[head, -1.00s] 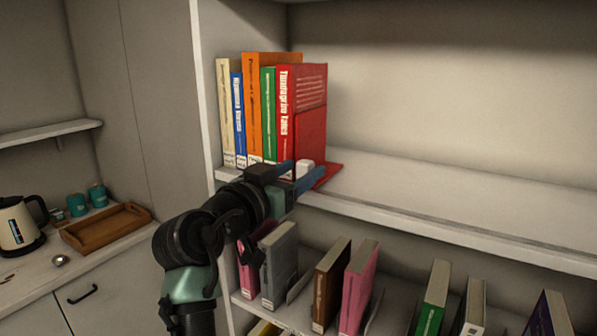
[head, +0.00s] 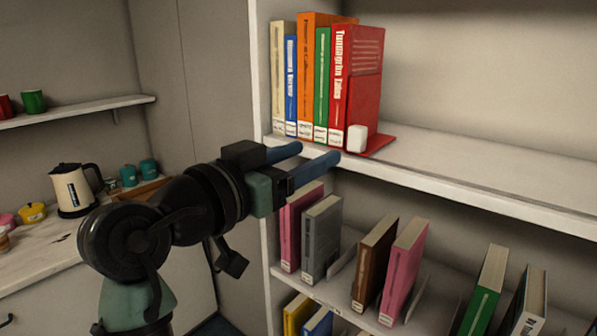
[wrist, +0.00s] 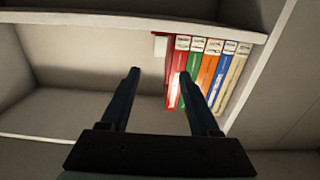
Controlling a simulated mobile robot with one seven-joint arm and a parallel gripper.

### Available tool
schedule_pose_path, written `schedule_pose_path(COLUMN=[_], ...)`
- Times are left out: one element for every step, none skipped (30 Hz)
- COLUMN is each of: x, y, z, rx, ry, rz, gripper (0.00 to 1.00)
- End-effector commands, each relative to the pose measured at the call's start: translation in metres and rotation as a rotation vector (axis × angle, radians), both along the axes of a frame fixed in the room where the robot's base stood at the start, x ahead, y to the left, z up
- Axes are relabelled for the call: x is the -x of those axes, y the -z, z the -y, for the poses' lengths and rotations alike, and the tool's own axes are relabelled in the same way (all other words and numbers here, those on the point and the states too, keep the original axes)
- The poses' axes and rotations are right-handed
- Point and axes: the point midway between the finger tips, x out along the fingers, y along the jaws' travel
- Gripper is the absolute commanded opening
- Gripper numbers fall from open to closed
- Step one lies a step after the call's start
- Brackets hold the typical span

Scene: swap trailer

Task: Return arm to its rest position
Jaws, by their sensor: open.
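My gripper (head: 312,155) is open and empty, its two blue fingers pointing right, just in front of the upper shelf's front edge in the head view. In the wrist view my gripper (wrist: 160,75) shows both fingers apart with nothing between them. Beyond the fingers a row of upright books stands on the upper shelf: a red book (head: 362,50), a green book (head: 322,85), an orange book (head: 309,80), a blue book (head: 291,85) and a cream book (head: 277,80). A red bookend (head: 366,105) with a white block (head: 357,138) stands at the row's right end.
The upper shelf (head: 480,170) is bare right of the bookend. The shelf below holds several books, including a grey book (head: 321,235) and a brown book (head: 374,263). A counter at left carries a kettle (head: 76,190), teal cups (head: 129,175) and a wooden tray (head: 152,188).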

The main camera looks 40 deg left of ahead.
Motion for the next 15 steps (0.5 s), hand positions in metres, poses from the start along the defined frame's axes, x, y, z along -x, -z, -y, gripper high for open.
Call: schedule_pose_path(x=[0.0059,0.0082,0.0106,0.0121,0.0132,0.0141,0.0145,0.0147,0.0147,0.0146,0.0145,0.0144,0.0144,0.0143,0.0143], y=[0.0008,0.0006,0.0006,0.0004,0.0001,-0.0003,-0.0005,-0.0007,-0.0009,-0.0009,-0.0009,-0.0009,-0.0009,-0.0009,-0.0009], z=[-0.0002,-0.0001,0.0001,0.0002,0.0003,0.0003,0.0004,0.0004,0.0004,0.0004,0.0004,0.0004,0.0004,0.0004,0.0004], rx=[-0.001,-0.001,-0.001,-0.001,-0.001,-0.001,-0.001,-0.001,-0.001,-0.001,-0.001,-0.001,-0.001,-0.001,-0.001], ry=[-0.002,-0.001,-0.001,0.0,0.0,0.0,0.0,0.0,0.0,0.0,0.0,0.0,0.0,0.0,0.0], rz=[0.002,0.002,0.0,0.0,0.0,0.0,0.001,0.001,0.0,0.0,0.0,0.0,0.0,0.0,0.0], gripper=[0.62,0.62,0.62,0.62,0.62,0.62,0.62,0.62,0.62,0.62,0.62,0.62,0.62,0.62,0.62])
